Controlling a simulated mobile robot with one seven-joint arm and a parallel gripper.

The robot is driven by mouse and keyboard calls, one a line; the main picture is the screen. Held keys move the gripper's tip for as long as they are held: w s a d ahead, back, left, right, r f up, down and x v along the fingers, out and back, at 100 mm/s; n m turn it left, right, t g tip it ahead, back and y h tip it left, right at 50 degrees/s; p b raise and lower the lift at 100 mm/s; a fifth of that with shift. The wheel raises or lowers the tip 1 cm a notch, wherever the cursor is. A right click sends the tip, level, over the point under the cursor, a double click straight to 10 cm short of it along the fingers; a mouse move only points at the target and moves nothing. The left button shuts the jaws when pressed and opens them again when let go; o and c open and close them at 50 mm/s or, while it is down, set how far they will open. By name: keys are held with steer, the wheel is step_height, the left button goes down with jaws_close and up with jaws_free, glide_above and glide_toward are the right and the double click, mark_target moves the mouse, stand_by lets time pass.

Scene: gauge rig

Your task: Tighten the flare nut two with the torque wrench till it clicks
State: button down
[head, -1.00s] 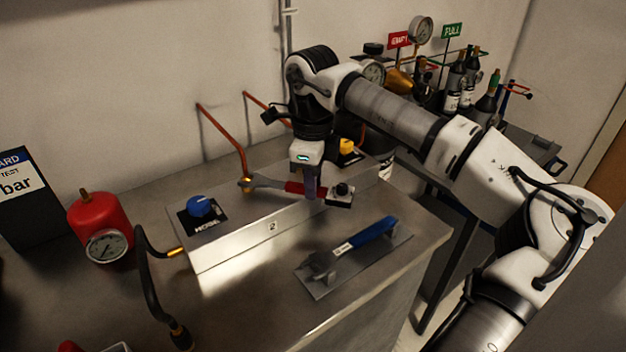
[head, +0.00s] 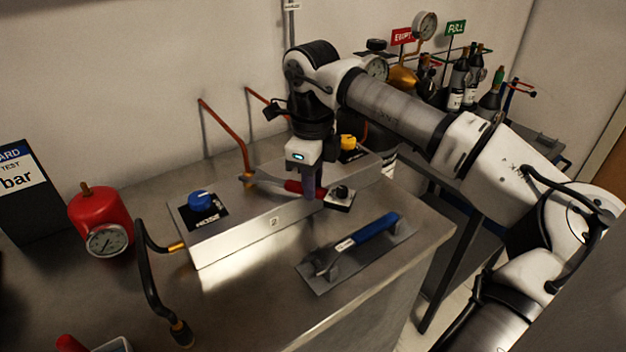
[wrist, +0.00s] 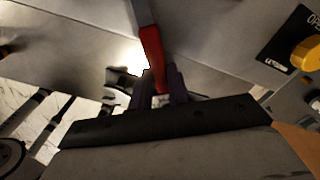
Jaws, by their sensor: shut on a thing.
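A wrench with a red handle (head: 293,186) and a grey metal shaft (head: 266,180) lies level above the metal block. Its far end is at the brass flare nut (head: 247,181) under the left copper pipe, behind the label 2. I cannot tell how fully it seats there. My gripper (head: 309,190) points down and is shut on the red handle, which also shows between the dark fingers in the wrist view (wrist: 153,58). A second wrench with a blue handle (head: 376,228) rests on a holder plate (head: 318,285) in front of the block.
A blue knob (head: 200,201) and a yellow knob (head: 348,143) stand on the block (head: 225,245). A red gauge (head: 100,222) and black hose (head: 148,275) are at left. The front bench top is mostly clear.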

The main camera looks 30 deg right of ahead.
steer(key=shift+s+a+m+b, duration=0.5)
steer(key=shift+a+m, duration=0.25)
steer(key=shift+m, duration=0.05)
stand_by(0.9)
steer(key=shift+w+d+n+p, duration=0.4)
steer(key=shift+w+d+n, duration=0.2)
steer(key=shift+d+n, duration=0.4)
steer(key=shift+s, duration=0.1)
stand_by(0.5)
steer(key=shift+s+d, duration=0.7)
steer(key=shift+s, duration=0.25)
steer(key=shift+s+d, duration=0.7)
steer(key=shift+s, duration=0.25)
steer(key=shift+r, duration=0.15)
steer(key=shift+r+p, duration=1.35)
steer(key=shift+r, duration=0.85)
steer(key=shift+f, duration=0.1)
